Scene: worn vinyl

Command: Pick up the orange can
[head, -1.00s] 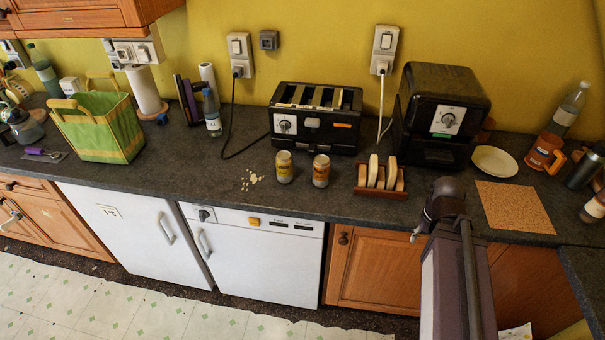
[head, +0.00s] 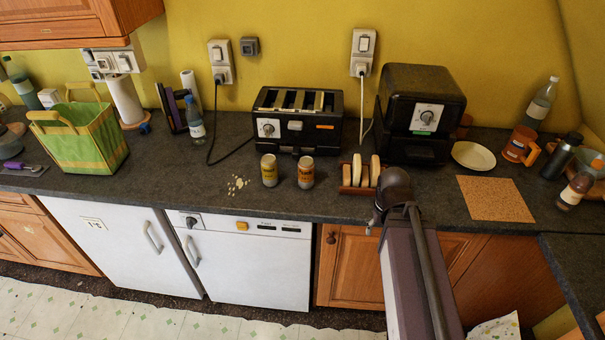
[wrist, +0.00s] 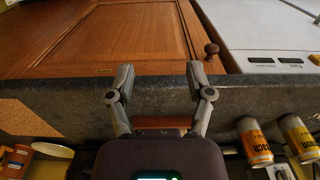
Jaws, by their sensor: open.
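Two small cans stand upright side by side on the dark counter in front of the toaster. The right can in the head view has the more orange label, so I take it as the orange can (head: 305,172); it also shows in the wrist view (wrist: 255,143). The other can (head: 269,170) looks more yellow and also shows in the wrist view (wrist: 298,137). My gripper (wrist: 160,78) is open and empty in the wrist view, over the counter's front edge, apart from both cans. In the head view I cannot make out its fingers.
A toast rack (head: 359,178) with bread stands just right of the orange can. The black toaster (head: 298,119) is behind the cans. Crumbs (head: 237,185) lie to their left. A cork mat (head: 496,198) lies to the right.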

